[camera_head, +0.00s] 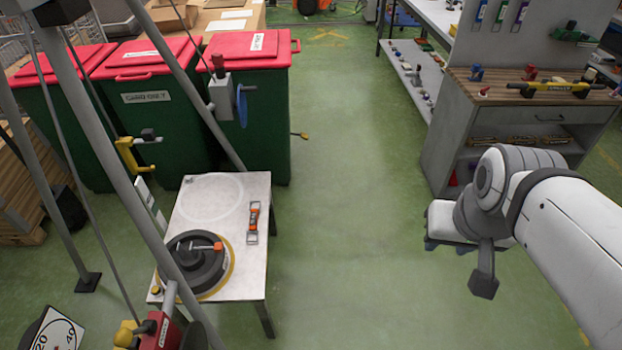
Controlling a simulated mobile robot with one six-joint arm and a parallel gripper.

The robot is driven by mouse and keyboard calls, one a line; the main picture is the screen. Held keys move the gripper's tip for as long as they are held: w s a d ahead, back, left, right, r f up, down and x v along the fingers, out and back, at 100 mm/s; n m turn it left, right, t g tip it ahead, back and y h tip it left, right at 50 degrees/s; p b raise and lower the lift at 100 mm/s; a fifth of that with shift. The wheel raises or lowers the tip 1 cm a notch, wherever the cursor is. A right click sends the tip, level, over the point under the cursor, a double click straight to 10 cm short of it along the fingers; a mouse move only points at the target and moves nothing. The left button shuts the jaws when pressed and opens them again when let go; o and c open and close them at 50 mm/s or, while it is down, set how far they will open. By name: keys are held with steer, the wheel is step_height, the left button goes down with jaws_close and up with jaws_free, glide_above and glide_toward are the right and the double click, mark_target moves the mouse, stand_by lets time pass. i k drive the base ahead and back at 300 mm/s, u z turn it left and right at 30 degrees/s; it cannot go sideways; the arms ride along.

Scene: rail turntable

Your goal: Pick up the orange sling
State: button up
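A small white-topped table (210,215) stands left of centre. On its right side lies a slim orange piece with dark and pale metal parts (253,217), which may be the orange sling; it is too small to be sure. A round dark turntable (193,268) with a yellow rim sits at the near end of the table, with another small orange piece (205,246) across its top. My gripper (447,247) hangs at the right over the floor, far from the table and touching nothing visible. Its fingers are partly hidden by the wrist, so I cannot tell their opening.
Green bins with red lids (250,50) stand behind the table. Grey poles (120,180) cross the left side in front of it. A workbench (545,92) with tools stands at the right. The green floor (345,200) between is clear.

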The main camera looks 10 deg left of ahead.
mark_target(254, 223)
steer(key=z, duration=0.5)
steer(key=i, duration=2.1)
steer(key=u, duration=2.85)
steer(key=i, duration=0.95)
steer(key=z, duration=0.05)
